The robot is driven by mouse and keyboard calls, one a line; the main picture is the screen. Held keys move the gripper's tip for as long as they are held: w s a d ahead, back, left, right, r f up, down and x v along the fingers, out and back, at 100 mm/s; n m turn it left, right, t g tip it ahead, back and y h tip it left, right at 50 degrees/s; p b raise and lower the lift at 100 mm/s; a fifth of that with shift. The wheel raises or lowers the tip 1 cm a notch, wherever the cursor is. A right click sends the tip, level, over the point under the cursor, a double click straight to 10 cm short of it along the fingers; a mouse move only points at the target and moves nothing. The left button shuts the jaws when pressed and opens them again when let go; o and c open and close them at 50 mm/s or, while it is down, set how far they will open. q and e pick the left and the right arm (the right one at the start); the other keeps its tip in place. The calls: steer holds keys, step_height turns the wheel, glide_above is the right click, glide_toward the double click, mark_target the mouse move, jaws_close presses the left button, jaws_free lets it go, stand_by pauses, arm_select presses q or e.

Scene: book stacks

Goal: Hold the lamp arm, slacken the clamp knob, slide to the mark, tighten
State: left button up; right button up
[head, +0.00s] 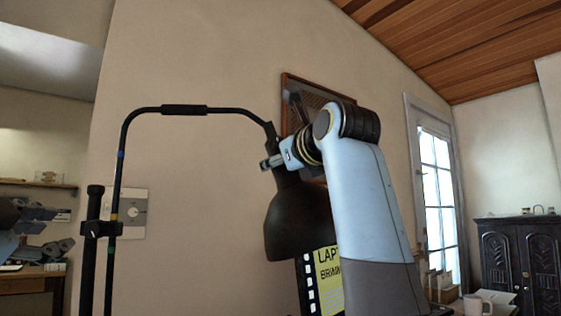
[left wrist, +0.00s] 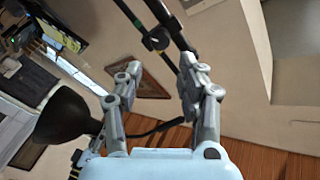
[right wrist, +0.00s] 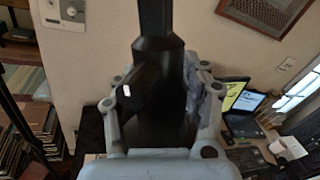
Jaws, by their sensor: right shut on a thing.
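The black lamp arm (head: 185,109) rises beside a dark post, bends over and ends in a dark lamp shade (head: 292,225). A blue band (head: 121,155) and a yellow band (head: 114,217) mark its upright part. The clamp with its knob (head: 101,229) sits at the post's top; the left wrist view shows it too (left wrist: 155,39). My left gripper (head: 62,228) is open, left of the clamp and apart from it. My right gripper (head: 270,162) is shut on the shade's narrow top, which fills the space between its fingers in the right wrist view (right wrist: 163,85).
A beige plate (head: 139,209) is on the wall behind the post. The wall side between post and shade is open.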

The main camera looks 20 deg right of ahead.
mark_target(91, 230)
arm_select(q)
steer(key=shift+o, duration=1.6)
steer(key=shift+s+a+m, duration=0.1)
steer(key=shift+s+m, duration=0.2)
steer(key=shift+m, duration=0.2)
steer(key=w+d+m, duration=0.1)
steer(key=w, duration=0.2)
steer(key=w+m, duration=0.1)
steer(key=w, duration=0.2)
steer(key=w+d+m, duration=0.1)
steer(key=w, duration=0.3)
steer(key=shift+d, duration=0.3)
steer(key=shift+c, duration=0.4)
jaws_close()
